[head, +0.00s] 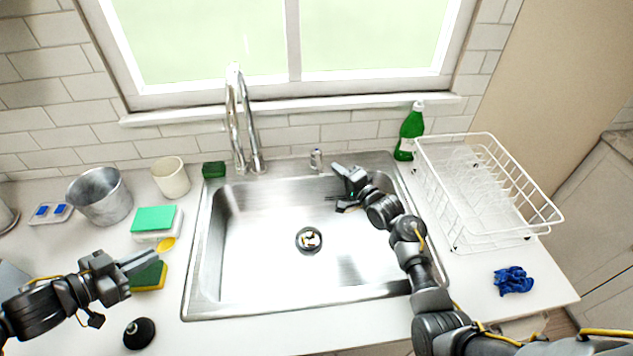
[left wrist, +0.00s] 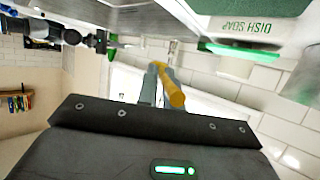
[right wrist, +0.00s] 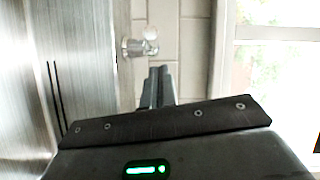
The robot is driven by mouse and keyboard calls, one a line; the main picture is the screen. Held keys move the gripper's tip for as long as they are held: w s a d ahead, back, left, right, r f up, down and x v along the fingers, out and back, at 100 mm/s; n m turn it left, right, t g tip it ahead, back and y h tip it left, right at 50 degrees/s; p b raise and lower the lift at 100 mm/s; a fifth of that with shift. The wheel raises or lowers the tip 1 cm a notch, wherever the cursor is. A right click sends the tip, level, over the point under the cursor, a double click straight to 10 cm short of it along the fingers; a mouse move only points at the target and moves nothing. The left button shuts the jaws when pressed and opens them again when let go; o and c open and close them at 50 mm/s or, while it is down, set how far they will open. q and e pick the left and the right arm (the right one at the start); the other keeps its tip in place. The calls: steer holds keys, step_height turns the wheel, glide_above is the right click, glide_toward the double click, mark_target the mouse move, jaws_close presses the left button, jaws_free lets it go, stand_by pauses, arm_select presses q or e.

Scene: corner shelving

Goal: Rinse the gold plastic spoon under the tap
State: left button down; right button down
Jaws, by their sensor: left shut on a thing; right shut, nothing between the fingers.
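The gold spoon (head: 166,244) is held in my left gripper (head: 138,262), over the counter left of the sink. In the left wrist view the spoon (left wrist: 172,90) sticks out from between the shut fingers (left wrist: 156,88). The chrome tap (head: 240,120) stands behind the sink (head: 270,215), near its back left; I cannot see water running. My right gripper (head: 340,188) is shut and empty over the back right of the sink. In the right wrist view its fingers (right wrist: 157,88) point towards a small chrome fitting (right wrist: 138,47), which stands at the sink's back edge (head: 316,160).
A green and white box (head: 155,220) and a sponge (head: 150,276) lie close to the left gripper. A metal bucket (head: 100,195) and cream cup (head: 170,177) stand behind. A green bottle (head: 410,130), dish rack (head: 480,190) and blue cloth (head: 513,281) are on the right. The sink's middle is clear.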

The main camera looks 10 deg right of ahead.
arm_select(q)
steer(key=shift+w+d+f+b, duration=0.1)
steer(key=shift+d+b, duration=0.2)
steer(key=shift+b, duration=0.15)
steer(key=shift+a+f+b, duration=0.15)
steer(key=shift+f+b, duration=0.4)
arm_select(e)
steer(key=v, duration=1)
steer(key=shift+s, duration=0.4)
steer(key=shift+a+r, duration=0.2)
